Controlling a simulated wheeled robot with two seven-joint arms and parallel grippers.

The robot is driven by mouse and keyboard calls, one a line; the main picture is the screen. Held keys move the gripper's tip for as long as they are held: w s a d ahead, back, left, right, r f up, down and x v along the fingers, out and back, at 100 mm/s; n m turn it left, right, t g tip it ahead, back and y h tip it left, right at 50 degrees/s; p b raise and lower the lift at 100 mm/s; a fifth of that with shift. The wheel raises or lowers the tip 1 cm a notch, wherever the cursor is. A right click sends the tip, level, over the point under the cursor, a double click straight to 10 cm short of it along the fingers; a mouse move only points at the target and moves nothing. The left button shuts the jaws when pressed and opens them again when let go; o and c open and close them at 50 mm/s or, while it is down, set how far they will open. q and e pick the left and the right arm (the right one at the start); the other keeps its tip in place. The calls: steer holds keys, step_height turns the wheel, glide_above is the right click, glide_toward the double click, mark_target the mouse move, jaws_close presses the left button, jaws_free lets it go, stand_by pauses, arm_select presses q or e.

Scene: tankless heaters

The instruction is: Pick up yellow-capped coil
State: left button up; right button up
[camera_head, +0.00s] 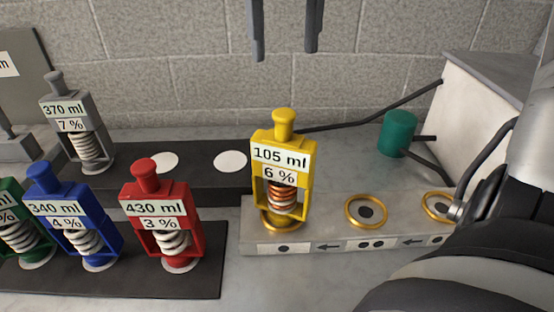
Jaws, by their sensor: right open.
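The yellow-capped coil (283,162) stands upright in the middle of the camera_head view. It has a yellow frame and knob, labels reading "105 ml" and "6 %", and a copper-coloured coil inside. Its foot is at the leftmost gold ring position of a light grey block (325,232). My right gripper (285,55) shows at the top as two dark grey fingers pointing down, apart and empty. The fingers appear above the yellow knob in the picture, with a visible gap and no contact. My left gripper is not in view.
Red (160,215), blue (72,218) and green (22,230) capped coils stand on a dark front tray (200,283). A grey-capped coil (77,125) stands on a dark back tray (200,188). Two gold rings are empty. A teal cylinder (398,132) and pipes lie right.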

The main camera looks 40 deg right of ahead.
mark_target(284, 112)
step_height(284, 112, down, 13)
steer(key=shift+r+p, duration=0.2)
steer(key=shift+p, duration=0.1)
steer(key=c, duration=1.2)
jaws_close()
steer(key=shift+r, duration=0.15)
